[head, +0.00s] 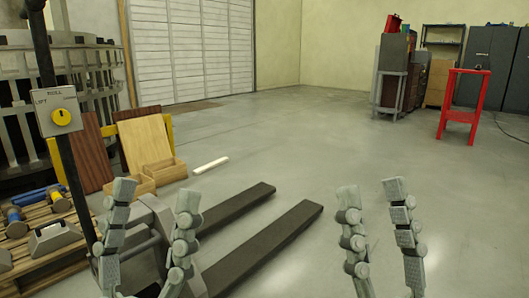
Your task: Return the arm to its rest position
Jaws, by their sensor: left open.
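My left gripper (154,190) is at the lower left of the head view, fingers pointing up and spread apart. My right gripper (371,188) is at the lower right of centre, fingers also up and apart. Nothing is between them but a view of bare floor. The arm links behind both grippers are out of view, below the picture's edge.
A pallet truck with dark forks (262,248) lies low in front. A wooden pallet with tools (45,245), a control box (57,110) on a post and leaning boards (146,143) are at left. A red stand (459,103) is at far right. The middle floor is clear.

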